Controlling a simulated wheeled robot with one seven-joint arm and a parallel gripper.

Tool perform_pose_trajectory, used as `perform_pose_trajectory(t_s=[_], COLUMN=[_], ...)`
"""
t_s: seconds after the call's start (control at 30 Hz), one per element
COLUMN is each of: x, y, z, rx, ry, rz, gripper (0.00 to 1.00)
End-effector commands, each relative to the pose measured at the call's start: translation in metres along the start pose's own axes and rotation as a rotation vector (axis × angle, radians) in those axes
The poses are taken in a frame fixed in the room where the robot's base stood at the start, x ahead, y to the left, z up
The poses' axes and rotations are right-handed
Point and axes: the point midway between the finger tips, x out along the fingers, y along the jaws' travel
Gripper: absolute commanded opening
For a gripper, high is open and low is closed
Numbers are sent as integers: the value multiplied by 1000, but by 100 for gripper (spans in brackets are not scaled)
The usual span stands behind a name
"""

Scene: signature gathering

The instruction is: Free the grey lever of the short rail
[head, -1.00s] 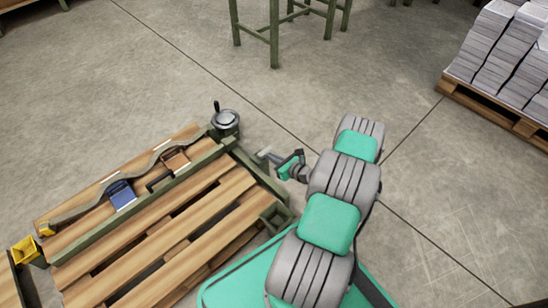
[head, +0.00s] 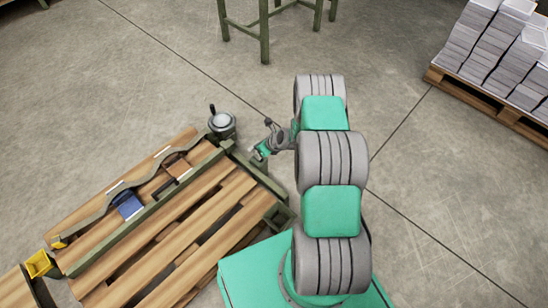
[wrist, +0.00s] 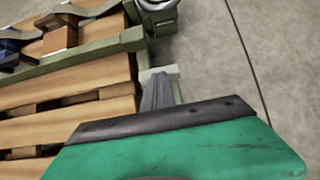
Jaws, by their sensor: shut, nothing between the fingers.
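The short rail (head: 266,181) is a green bar at the right end of the slatted wooden bed in the head view. A round grey metal fitting (head: 222,124) with a dark upright handle stands at the corner beyond the long rail; part of it shows at the top of the wrist view (wrist: 158,8). I cannot make out a separate grey lever on the short rail. My gripper (head: 254,153) is shut and empty, close to the corner where the rails meet. In the wrist view its grey fingers (wrist: 158,76) point toward that corner; contact is unclear. My palm hides much of the short rail.
A long green rail (head: 150,223) borders the bed, with a blue block (head: 129,207) and a brown block (head: 179,168) beyond it. A yellow piece (head: 38,264) is at the left. Paper stacks stand on a pallet (head: 480,102) at right. Floor between is clear.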

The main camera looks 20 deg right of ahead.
Motion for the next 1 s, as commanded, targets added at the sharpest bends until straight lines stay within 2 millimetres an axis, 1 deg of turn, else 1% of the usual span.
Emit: perform_pose_trajectory(t_s=[0.1, 0.4, 0.9, 1.0], x=[6, 11, 12, 9], y=[0, -1, -2, -3], z=[3, 12, 15, 16], rx=[0, 2, 0, 0], ry=[0, -2, -6, -6], rz=[1, 0, -3, -3], gripper=[0, 0, 0, 0])
